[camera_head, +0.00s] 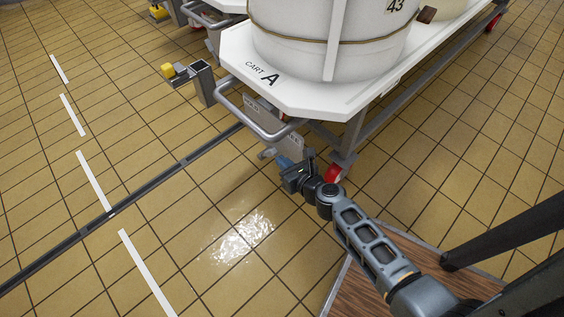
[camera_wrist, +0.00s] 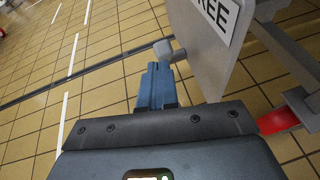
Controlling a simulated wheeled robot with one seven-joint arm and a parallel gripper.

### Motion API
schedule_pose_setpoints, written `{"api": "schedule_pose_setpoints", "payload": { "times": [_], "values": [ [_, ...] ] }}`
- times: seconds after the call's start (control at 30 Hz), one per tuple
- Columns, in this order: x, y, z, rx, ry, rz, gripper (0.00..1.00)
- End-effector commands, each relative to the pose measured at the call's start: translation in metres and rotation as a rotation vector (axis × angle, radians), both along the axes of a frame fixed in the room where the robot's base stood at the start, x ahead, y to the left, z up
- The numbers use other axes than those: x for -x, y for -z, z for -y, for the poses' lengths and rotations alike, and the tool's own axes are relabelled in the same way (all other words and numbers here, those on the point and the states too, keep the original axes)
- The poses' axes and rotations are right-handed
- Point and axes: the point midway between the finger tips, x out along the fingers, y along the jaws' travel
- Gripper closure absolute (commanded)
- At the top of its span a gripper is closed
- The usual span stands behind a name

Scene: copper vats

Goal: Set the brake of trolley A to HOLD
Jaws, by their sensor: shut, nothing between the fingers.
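Trolley A (camera_head: 300,98) is the white-topped cart marked "CART A". A grey brake plate (camera_head: 282,134) hangs under its front handle bar. In the wrist view the plate (camera_wrist: 205,55) shows a label (camera_wrist: 220,14) ending in "REE". A pale grey lever end (camera_head: 267,153) sticks out by the plate's lower part; it also shows in the wrist view (camera_wrist: 163,48). My gripper (camera_head: 283,161) is shut and empty. Its blue fingertips (camera_wrist: 157,72) are right by the lever end; I cannot tell whether they touch it.
A red-wheeled caster (camera_head: 334,173) stands just right of my gripper; its red part (camera_wrist: 277,121) shows in the wrist view. A white vat (camera_head: 325,38) rides on the cart. A yellow-tipped coupling (camera_head: 168,71) juts out left.

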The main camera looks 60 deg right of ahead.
Motion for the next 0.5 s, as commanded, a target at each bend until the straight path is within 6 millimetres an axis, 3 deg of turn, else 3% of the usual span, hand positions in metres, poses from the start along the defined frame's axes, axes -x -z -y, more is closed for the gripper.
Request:
{"api": "schedule_pose_setpoints", "payload": {
  "times": [0.5],
  "values": [
    [0.058,-0.044,-0.028,-0.001,0.001,-0.001,1.00]
  ]
}}
